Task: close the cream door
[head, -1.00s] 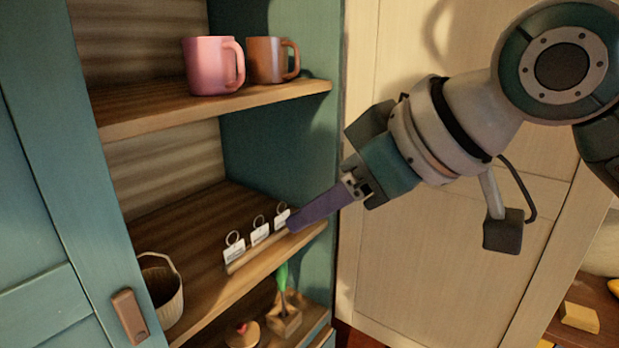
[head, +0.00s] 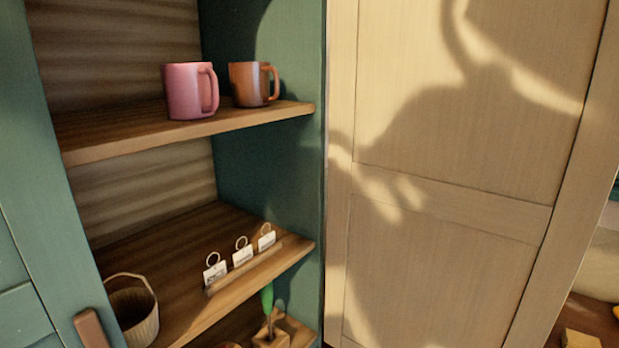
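The cream door (head: 450,200) stands open on the right side of the teal wall cabinet, with its panelled face toward me. It hangs from the cabinet's right side wall (head: 268,165). A shadow shaped like my arm falls across the door's face. Neither of my grippers shows in the head view now. The door's handle cannot be seen.
On the upper shelf (head: 190,132) stand a pink mug (head: 188,92) and a brown mug (head: 248,84). On the lower shelf are tags with rings (head: 242,254) and a basket (head: 134,312). A teal door (head: 28,190) stands at the left. A yellowish block (head: 580,339) lies at lower right.

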